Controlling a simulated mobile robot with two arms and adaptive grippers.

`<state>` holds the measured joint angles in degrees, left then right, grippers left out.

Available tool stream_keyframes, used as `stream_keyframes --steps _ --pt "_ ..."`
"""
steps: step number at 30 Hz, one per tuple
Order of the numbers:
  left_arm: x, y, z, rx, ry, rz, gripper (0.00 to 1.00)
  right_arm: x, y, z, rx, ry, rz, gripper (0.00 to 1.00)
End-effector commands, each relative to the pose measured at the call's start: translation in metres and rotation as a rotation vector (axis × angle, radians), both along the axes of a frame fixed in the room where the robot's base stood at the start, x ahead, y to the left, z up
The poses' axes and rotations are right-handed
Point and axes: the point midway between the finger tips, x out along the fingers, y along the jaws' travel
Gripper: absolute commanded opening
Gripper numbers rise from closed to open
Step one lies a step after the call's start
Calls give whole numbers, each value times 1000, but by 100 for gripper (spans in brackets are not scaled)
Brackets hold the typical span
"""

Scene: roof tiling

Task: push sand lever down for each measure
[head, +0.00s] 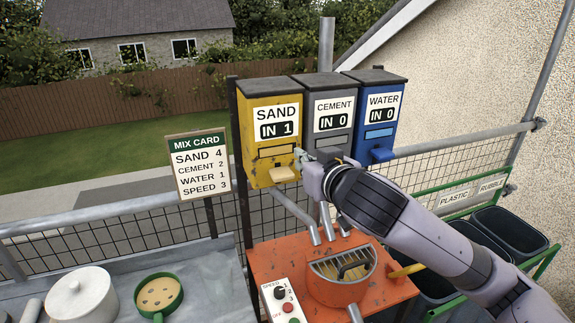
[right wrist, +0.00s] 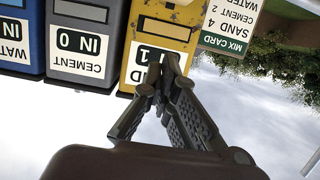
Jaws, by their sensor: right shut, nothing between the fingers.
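The yellow sand dispenser (head: 258,105) shows "IN 1". Its pale yellow lever (head: 284,174) sticks out at the lower front. My right gripper (head: 300,156) is shut and empty, just above and right of the lever, by the dispenser's right edge; I cannot tell whether it touches anything. In the right wrist view, which is upside down, the closed fingertips (right wrist: 164,72) overlap the sand dispenser's front (right wrist: 165,35). The mix card (head: 199,163) reads sand 4, cement 2, water 1, speed 3. My left gripper is not in view.
The grey cement dispenser (head: 333,95) and blue water dispenser (head: 375,90) stand to the right, both showing "IN 0". The orange mixer (head: 265,260) stands below, with a speed control box (head: 283,303). Dark bins (head: 508,232) are at right. A pot (head: 82,297) and green-rimmed pan (head: 157,296) are at left.

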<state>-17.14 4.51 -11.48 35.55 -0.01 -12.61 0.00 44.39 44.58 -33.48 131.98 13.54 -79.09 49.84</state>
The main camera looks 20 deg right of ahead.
Motion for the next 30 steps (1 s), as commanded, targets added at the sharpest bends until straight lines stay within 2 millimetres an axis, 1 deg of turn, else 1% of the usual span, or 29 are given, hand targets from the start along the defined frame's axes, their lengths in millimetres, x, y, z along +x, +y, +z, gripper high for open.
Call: stream_keyframes --steps 4,7,11,15,20,21,24,30 --pt "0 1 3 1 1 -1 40 6 0 0 1 1 -1 0" --pt "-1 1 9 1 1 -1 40 19 0 -2 0 2 -2 0" --pt "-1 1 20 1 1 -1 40 44 1 -7 0 3 -3 0" --pt "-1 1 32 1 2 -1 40 73 2 -14 -1 3 -3 0" --pt "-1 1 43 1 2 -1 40 101 3 -22 -1 2 -2 0" --pt "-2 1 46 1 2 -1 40 98 3 -33 -4 6 -1 0" --pt "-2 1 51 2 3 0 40 97 3 -48 -3 5 0 0" --pt "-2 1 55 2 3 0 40 97 3 -63 0 1 0 0"
